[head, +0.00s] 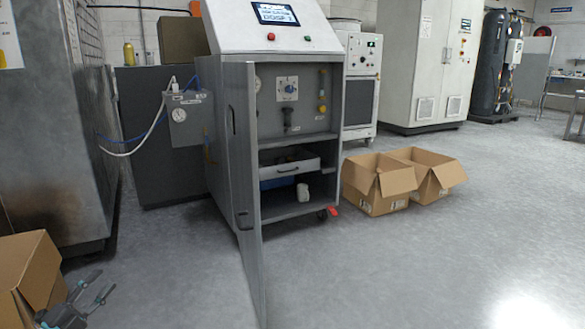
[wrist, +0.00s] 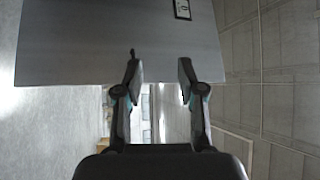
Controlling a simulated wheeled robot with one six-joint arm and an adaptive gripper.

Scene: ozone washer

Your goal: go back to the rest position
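My gripper (head: 103,282) shows at the lower left in the head view, low over the floor and just right of a cardboard box. Its two fingers are apart with nothing between them. The wrist view also shows the open, empty fingers (wrist: 159,72). The ozone washer (head: 290,100) stands at the centre with a lit screen. Its tall grey door (head: 243,170) is swung open toward me.
A cardboard box (head: 30,270) stands close to my gripper at the lower left. Two open boxes (head: 375,185) sit right of the washer. A grey panel (wrist: 110,45) lies ahead in the wrist view. The floor (head: 430,260) at the right is clear.

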